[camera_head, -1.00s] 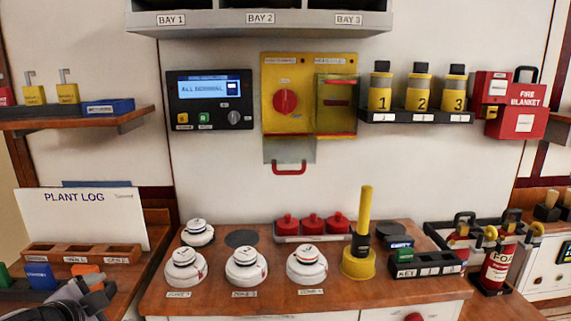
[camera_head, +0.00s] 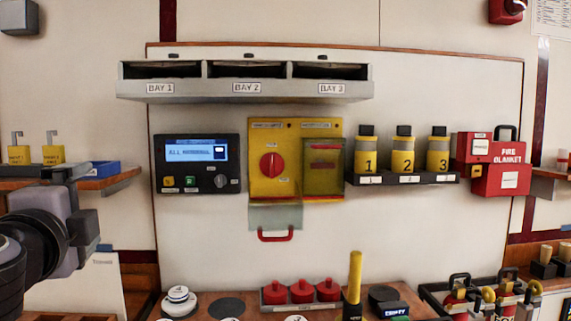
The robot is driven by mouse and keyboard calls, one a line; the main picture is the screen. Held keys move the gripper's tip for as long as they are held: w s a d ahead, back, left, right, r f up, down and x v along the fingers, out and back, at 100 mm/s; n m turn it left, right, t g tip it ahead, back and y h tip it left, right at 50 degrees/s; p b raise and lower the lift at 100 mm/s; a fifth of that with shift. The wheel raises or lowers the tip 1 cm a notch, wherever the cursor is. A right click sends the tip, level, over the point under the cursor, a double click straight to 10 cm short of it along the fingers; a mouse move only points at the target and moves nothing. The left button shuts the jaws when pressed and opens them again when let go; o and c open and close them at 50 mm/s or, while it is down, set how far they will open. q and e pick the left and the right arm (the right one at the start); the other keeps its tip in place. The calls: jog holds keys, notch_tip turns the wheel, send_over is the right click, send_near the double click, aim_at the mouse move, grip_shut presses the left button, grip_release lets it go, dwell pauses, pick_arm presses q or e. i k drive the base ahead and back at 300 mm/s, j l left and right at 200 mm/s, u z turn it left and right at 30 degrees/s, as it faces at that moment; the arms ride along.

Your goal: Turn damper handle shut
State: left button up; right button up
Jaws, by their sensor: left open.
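A yellow panel (camera_head: 258,133) hangs on the back board, with a round red rotary handle (camera_head: 271,166) on its left part. I cannot read its small labels, so I cannot tell for sure that it is the damper handle. A see-through flap (camera_head: 275,216) with a red grip (camera_head: 275,236) hangs below the panel. My left gripper (camera_head: 80,212) is open at the left edge, well left of the panel and touching nothing there; its fingertips are hard to make out. My right gripper is not in view.
A control box (camera_head: 198,182) with a lit screen is left of the panel. A rack (camera_head: 408,179) of yellow bottles and a red fire blanket box (camera_head: 500,179) are to the right. Bay shelves (camera_head: 245,90) jut out above. A yellow upright handle (camera_head: 354,278) rises from the bench.

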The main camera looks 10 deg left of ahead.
aim_at(272, 165)
jog(key=i+z, duration=0.55)
jog(key=i, duration=0.25)
jog(key=i+u, duration=0.2)
jog(key=i+l, duration=0.05)
jog(key=i, duration=0.05)
